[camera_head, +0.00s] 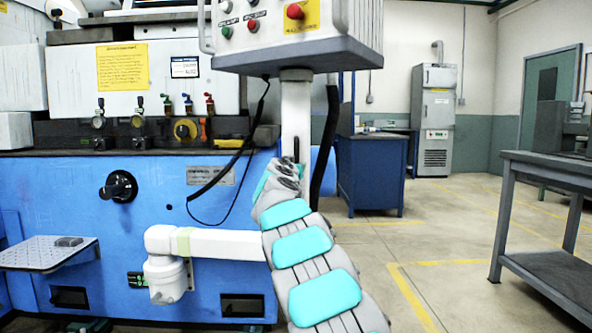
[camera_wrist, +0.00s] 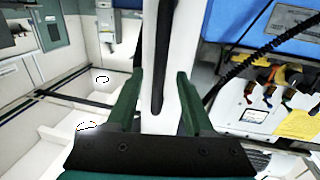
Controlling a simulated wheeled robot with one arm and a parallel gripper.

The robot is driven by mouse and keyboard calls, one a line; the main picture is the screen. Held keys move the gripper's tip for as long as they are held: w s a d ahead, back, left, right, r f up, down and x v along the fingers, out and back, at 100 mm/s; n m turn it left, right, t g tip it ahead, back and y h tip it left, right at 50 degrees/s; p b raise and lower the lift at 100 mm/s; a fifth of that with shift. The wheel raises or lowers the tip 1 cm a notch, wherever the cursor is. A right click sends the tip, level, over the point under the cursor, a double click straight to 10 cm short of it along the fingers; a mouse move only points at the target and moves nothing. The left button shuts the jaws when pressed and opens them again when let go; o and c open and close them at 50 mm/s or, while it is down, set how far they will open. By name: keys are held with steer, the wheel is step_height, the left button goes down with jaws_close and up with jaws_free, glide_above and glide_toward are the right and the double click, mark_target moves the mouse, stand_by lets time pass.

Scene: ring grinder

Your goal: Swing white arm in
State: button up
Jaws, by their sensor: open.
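The white arm (camera_head: 225,243) runs horizontally from a joint low on the blue machine toward the right, where my own arm covers its far end. A white upright post (camera_head: 295,115) stands there and carries the control box (camera_head: 295,35). In the wrist view, the white post (camera_wrist: 180,30) with a dark strip along it lies between my gripper's (camera_wrist: 159,75) two green fingers. The fingers are open, one on each side, with a gap visible at least on the left. How deep the post sits between them is unclear. In the head view my wrist hides the fingers.
The blue machine (camera_head: 75,200) has a black knob (camera_head: 118,187) and a side shelf (camera_head: 45,253). A black cable (camera_head: 240,160) hangs below the control box. A grey table (camera_head: 545,170) stands at right. The floor (camera_head: 440,225) between is clear.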

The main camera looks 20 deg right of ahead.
steer(key=shift+b+v, duration=0.45)
steer(key=shift+v, duration=1.25)
